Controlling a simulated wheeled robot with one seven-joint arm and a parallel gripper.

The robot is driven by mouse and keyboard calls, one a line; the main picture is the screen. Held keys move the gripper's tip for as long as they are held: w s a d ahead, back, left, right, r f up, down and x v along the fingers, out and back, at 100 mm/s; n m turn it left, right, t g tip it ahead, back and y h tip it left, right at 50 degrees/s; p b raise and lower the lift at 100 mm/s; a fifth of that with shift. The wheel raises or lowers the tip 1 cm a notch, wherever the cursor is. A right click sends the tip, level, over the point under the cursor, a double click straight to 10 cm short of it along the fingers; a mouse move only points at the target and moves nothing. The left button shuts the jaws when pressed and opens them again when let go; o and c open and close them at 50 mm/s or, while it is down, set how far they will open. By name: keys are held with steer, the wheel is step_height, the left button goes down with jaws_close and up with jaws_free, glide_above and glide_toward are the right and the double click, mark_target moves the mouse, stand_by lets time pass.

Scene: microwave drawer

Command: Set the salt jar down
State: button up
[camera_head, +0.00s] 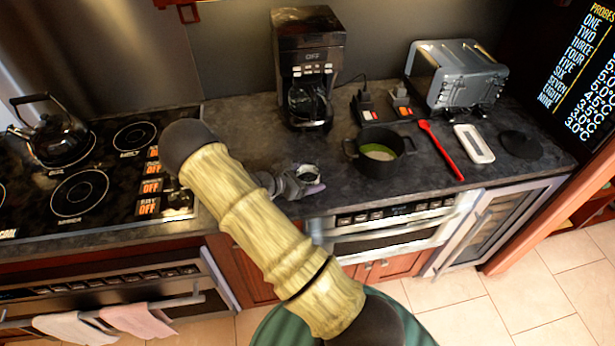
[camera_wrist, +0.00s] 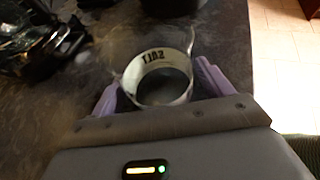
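The salt jar (camera_wrist: 160,88) is a small round jar with a pale rim band marked SALT, seen from above in the wrist view with its top open. In the head view the jar (camera_head: 308,173) shows at the counter's front, below the coffee maker. My gripper (camera_wrist: 157,78) has its purple fingers on either side of the jar, close against it, and appears shut on it. In the head view my gripper (camera_head: 297,183) is partly hidden behind my arm. The jar is upright, over or on the dark countertop (camera_head: 240,117); I cannot tell whether its base touches.
A coffee maker (camera_head: 307,65) stands behind the jar. The stove (camera_head: 85,175) lies left. Counter left of the coffee maker is clear.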

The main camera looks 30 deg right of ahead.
steer(key=b+v, duration=0.2)
steer(key=v, duration=1)
steer(key=shift+b, duration=0.3)
steer(key=shift+r, duration=0.1)
steer(key=s+a+r+m+y, duration=0.2)
steer(key=s+r+m+y, duration=0.3)
steer(key=s+m, duration=0.3)
steer(key=s+a+r+m+t+y, duration=0.1)
steer(key=s+a+r+m+y, duration=0.1)
steer(key=s+r+m+y, duration=0.3)
steer(key=s+m+y, duration=0.3)
steer(key=s+m, duration=0.1)
steer(key=m, duration=0.2)
steer(key=shift+s+r, duration=0.3)
steer(key=shift+r, duration=0.05)
steer(key=shift+a, duration=0.15)
steer(key=shift+c, duration=0.2)
